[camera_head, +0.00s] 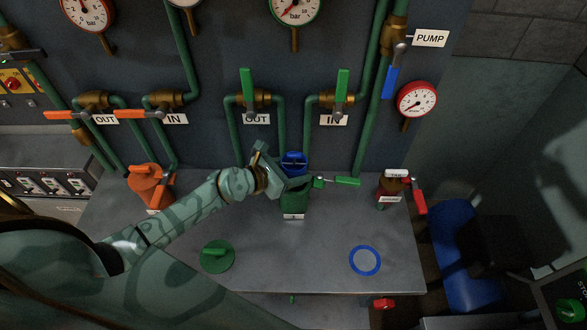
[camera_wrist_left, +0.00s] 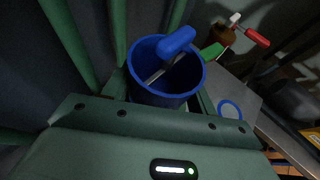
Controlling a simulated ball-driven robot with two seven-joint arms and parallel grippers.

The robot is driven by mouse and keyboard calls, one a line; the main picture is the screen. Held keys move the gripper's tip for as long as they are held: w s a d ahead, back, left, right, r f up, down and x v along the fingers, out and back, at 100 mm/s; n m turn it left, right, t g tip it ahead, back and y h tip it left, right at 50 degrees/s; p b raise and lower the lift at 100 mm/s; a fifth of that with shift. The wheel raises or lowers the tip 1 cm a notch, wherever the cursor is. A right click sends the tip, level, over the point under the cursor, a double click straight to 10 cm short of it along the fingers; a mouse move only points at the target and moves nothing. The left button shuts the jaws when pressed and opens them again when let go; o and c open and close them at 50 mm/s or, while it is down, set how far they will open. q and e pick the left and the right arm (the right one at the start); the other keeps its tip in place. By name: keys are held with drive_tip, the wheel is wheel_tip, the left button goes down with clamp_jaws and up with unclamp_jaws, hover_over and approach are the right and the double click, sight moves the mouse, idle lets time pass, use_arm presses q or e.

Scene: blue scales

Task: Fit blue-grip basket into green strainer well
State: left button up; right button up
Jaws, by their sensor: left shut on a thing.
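The blue-grip basket (camera_head: 294,158) is a blue round cup with a thick blue grip across its top. In the left wrist view the basket (camera_wrist_left: 148,82) is upright in front of the gripper's green body. My left gripper (camera_head: 291,180) is shut on the basket; its fingertips are mostly hidden. The green strainer (camera_head: 294,203) stands on the bench just below the gripper and basket. The gripper covers the top of its well, so I cannot tell whether the basket's bottom is inside or above it. My right gripper is not in view.
A green handled lid (camera_head: 217,257) and a blue ring (camera_head: 365,260) lie on the bench. An orange strainer (camera_head: 145,185) stands at left. A green valve lever (camera_head: 345,181) sticks out right of the green strainer. Pipes rise behind. The front middle of the bench is clear.

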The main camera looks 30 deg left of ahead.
use_arm(q)
drive_tip(key=shift+p, duration=0.3)
idle(0.6)
drive_tip(key=shift+f+b, duration=1.2)
drive_tip(key=shift+f, duration=0.2)
drive_tip(key=o, duration=1.1)
